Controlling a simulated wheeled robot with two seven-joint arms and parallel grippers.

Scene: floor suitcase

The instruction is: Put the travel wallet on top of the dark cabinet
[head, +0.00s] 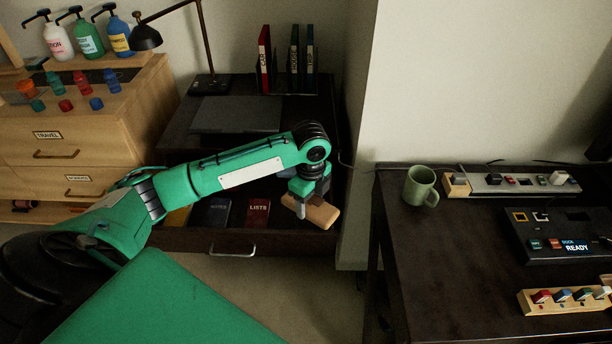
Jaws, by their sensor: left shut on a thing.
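My left gripper (305,203) is shut on a tan-brown item that looks like the travel wallet (320,213). It holds the wallet over the right end of the open drawer of the dark cabinet (312,110); the height above the drawer is hard to judge. The cabinet stands at the back middle, its top partly hidden by my left arm. My right gripper is not in view.
A desk lamp (208,84), a dark flat pad (236,115) and several binders (265,60) stand on the cabinet top, with bare room at the right. The drawer (190,240) holds small notebooks (258,212). A mug (419,187) stands on the right table (440,270).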

